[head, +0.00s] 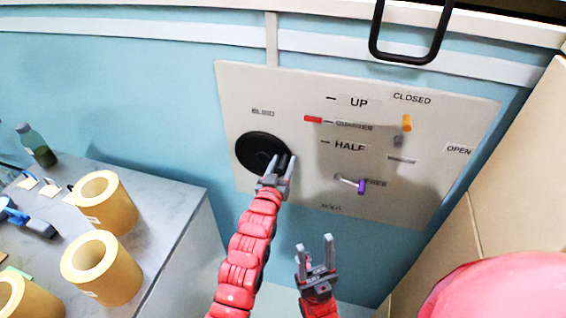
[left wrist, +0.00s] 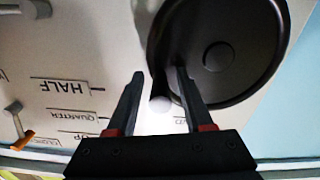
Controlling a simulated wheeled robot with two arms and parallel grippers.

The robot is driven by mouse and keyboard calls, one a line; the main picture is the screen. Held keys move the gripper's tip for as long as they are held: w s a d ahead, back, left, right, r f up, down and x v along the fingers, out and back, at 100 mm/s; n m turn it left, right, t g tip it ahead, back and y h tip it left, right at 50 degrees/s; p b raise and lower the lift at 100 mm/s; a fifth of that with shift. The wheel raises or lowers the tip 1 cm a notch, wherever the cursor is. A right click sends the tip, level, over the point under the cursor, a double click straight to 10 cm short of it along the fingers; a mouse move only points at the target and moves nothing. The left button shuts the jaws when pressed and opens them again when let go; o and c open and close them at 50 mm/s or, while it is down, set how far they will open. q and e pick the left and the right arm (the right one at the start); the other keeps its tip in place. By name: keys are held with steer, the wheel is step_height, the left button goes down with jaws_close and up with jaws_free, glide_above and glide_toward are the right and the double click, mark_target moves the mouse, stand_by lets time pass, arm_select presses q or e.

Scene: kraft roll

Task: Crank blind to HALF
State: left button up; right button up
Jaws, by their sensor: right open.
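The black round blind crank (head: 258,150) is mounted on the pale panel under a BLIND label. In the left wrist view the crank disc (left wrist: 240,70) fills the upper right, with a pale rounded knob (left wrist: 160,103) at its edge. My left gripper (head: 276,171) is at the crank's lower right edge; in the left wrist view its fingers (left wrist: 158,80) are apart, with the knob between them and gaps showing on both sides. My right gripper (head: 316,252) is open and empty, below the panel.
The panel (head: 290,90) also carries an orange-tipped lever (head: 407,122) and a purple-tipped lever (head: 361,187). A black handle (head: 409,58) juts out above. At left, a grey counter (head: 160,215) holds several kraft rolls (head: 115,277) and a green bottle (head: 42,155).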

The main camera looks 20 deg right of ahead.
arm_select(q)
jaws_close()
stand_by(1.2)
